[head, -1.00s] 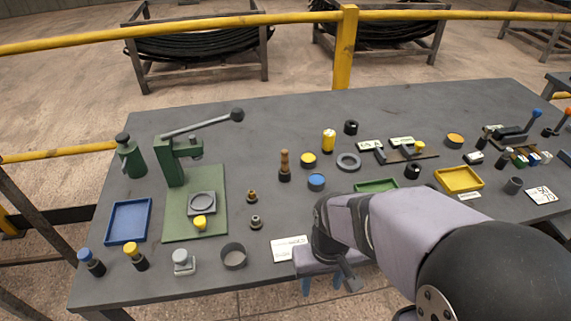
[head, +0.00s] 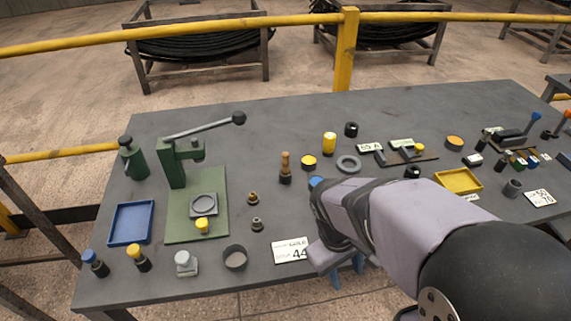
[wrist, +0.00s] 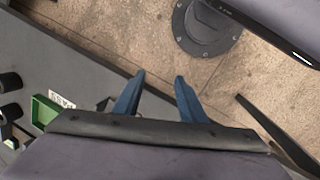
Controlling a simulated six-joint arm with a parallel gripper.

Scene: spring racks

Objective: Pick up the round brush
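An upright piece with a turned wooden handle and a dark lower part (head: 285,168), which looks like the round brush, stands near the middle of the table in the head view. Its bristles are too small to make out. My gripper (head: 346,278) is at the table's front edge, to the right of the brush and nearer the camera, well apart from it. In the wrist view the two blue fingers of my gripper (wrist: 156,82) are spread with nothing between them. The brush does not show in the wrist view.
Near the brush stand a yellow-topped tin (head: 309,162), a grey ring (head: 348,164) and two small brass-like fittings. A green press (head: 172,165) with a long lever stands to the left. My arm covers the front right. A green tray (wrist: 45,110) shows in the wrist view.

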